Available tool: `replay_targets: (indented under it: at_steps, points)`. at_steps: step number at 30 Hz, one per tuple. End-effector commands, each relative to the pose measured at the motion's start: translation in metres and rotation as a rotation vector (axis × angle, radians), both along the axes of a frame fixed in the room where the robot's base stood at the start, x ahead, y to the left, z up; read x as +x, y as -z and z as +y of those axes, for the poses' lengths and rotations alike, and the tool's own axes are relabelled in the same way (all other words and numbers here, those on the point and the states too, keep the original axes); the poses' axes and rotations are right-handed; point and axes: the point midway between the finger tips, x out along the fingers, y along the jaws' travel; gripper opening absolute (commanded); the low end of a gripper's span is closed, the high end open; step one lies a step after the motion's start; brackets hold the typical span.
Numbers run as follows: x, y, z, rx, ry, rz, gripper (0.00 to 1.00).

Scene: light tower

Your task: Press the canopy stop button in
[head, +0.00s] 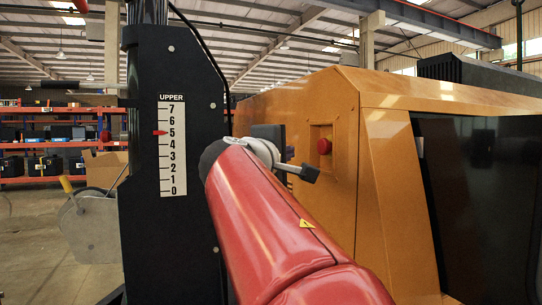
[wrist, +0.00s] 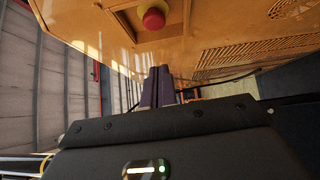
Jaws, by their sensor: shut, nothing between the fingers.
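The canopy stop button (head: 324,146) is a round red cap on a square, framed plate in the side of the yellow canopy (head: 345,200). It stands out from the plate. In the wrist view the red button (wrist: 153,17) shows at the top centre, with a yellow ring at its base. My gripper (wrist: 158,72) has its dark fingers shut together, with nothing between them. The fingertips sit below the button in that picture, apart from it. In the head view my red arm reaches toward the canopy, and its dark end lies left of and below the button.
A black post with a numbered "UPPER" scale (head: 172,148) stands left of my arm. A black cable hangs beside it. A dark window panel (head: 470,190) is in the canopy's right side. Orange shelving (head: 60,140) stands far back left. The canopy face around the button looks clear.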

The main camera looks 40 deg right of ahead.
Motion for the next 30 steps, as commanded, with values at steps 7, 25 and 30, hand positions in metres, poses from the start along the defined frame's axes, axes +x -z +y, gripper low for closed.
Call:
replay_targets:
  at_steps: [7, 25, 30]
  points:
    - [-0.011, 0.001, 0.02, 0.0, 0.0, 0.001, 0.0]
    - [-0.012, 0.01, 0.024, 0.031, -0.012, -0.001, 0.0]
    - [-0.021, 0.081, 0.05, 0.281, -0.08, -0.016, 0.0]
